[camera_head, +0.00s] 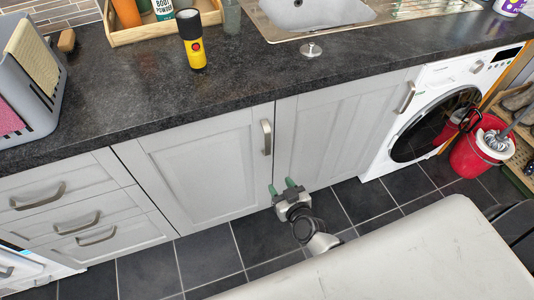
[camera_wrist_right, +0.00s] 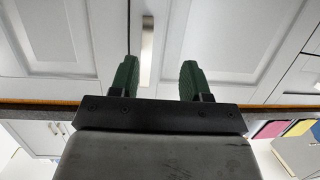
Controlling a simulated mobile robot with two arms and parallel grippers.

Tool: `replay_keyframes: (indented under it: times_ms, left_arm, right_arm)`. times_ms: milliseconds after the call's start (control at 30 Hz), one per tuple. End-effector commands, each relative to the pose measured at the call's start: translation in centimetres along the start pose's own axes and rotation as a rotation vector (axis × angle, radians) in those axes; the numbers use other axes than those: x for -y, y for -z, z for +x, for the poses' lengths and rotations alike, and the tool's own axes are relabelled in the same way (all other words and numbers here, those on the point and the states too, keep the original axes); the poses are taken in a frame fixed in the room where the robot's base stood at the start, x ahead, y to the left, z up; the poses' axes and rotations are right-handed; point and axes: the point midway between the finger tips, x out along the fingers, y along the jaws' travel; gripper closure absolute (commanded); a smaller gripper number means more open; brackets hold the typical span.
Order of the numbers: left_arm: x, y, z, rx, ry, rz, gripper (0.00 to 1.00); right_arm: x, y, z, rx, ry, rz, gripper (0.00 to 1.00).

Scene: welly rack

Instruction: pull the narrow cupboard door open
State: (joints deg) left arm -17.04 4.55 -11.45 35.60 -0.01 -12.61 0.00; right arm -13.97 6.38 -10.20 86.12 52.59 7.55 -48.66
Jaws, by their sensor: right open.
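Two pale grey cupboard doors stand side by side under the worktop, both shut: a left door (camera_head: 200,165) and a right door (camera_head: 335,135). Which one is the narrow door I cannot tell for certain. The left door has an upright metal bar handle (camera_head: 266,137) near the seam; the right door's handle (camera_head: 405,97) is at its far right edge. My right gripper (camera_head: 284,187) is open and empty, low in front of the doors near the seam. In the right wrist view, a bar handle (camera_wrist_right: 147,50) shows beyond and between the green fingertips (camera_wrist_right: 157,75), apart from them. My left gripper is out of view.
Drawers (camera_head: 75,212) are left of the doors; a washing machine (camera_head: 435,110) and red bucket (camera_head: 480,150) are to the right. The dark worktop (camera_head: 130,85) overhangs above. The tiled floor (camera_head: 210,255) before the doors is clear.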

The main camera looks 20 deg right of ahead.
Motion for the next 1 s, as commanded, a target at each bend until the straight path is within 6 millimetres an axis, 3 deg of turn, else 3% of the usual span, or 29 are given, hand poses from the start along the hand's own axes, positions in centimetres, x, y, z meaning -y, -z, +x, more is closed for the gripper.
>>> replay_keyframes:
  times_ms: [33,100,200,300,467,800,1000]
  left_arm:
    - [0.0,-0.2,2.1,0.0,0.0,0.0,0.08]
    - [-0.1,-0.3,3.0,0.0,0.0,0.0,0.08]
    - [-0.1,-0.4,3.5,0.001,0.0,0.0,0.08]
    - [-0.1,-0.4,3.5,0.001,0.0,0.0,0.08]
    - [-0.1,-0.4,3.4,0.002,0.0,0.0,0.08]
    - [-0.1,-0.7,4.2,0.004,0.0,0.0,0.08]
    - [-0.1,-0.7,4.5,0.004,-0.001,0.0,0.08]
  right_arm:
    - [-0.3,1.4,0.8,-0.081,-0.022,0.011,0.53]
    - [-0.8,4.1,1.0,-0.158,-0.048,0.021,0.53]
    - [-1.2,6.5,1.0,-0.22,-0.072,0.033,0.53]
    - [-1.3,7.5,1.3,-0.241,-0.081,0.037,0.53]
    - [-1.5,8.2,3.3,-0.243,-0.082,0.037,0.53]
    - [-2.0,9.5,9.3,-0.24,-0.08,0.035,0.53]
    - [-2.1,9.9,11.1,-0.238,-0.08,0.035,0.53]
